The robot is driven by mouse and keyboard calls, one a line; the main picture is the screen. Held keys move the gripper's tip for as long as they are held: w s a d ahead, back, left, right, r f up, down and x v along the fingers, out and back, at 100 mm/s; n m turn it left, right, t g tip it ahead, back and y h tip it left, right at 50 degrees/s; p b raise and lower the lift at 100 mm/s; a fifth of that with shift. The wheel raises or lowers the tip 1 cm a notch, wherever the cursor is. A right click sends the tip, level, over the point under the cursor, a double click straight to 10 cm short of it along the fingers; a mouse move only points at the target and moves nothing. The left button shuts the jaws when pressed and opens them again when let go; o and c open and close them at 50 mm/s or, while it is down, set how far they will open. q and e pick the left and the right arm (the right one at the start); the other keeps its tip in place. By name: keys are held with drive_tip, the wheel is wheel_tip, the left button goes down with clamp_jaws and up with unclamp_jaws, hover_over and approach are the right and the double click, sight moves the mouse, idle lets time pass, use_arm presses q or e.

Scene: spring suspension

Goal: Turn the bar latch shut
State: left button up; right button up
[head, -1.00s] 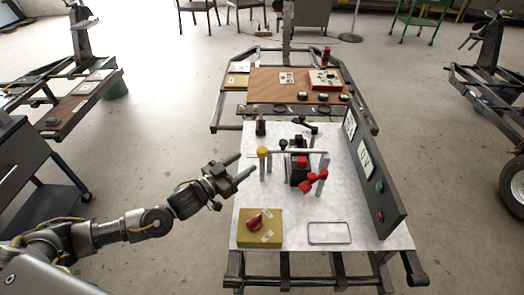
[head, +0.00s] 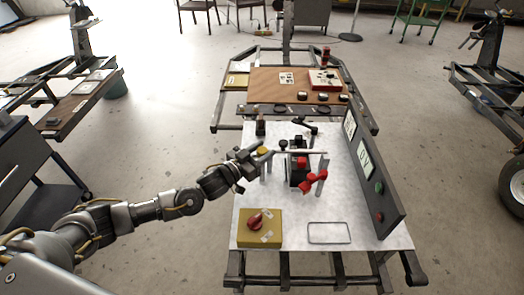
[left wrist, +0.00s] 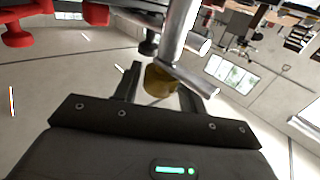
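The likely bar latch is a thin silver bar (head: 305,153) running left to right across the workbench fixture. A yellow knob (head: 262,152) is at its left end. The knob (left wrist: 160,80) also shows in the left wrist view, between and beyond my fingers, with silver rods (left wrist: 180,30) above it. My left gripper (head: 265,150) is open at the knob, its fingers on either side; I cannot tell if they touch it. My right gripper is not in view.
A black block with a red top (head: 300,163) and a red handle (head: 314,181) stand under and beside the bar. A yellow box with a red knob (head: 262,227) sits front left. A dark upright panel (head: 375,185) borders the right. The white front bench top is mostly clear.

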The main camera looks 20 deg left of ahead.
use_arm(q)
drive_tip(key=c, duration=0.6)
drive_tip(key=shift+c, duration=0.2)
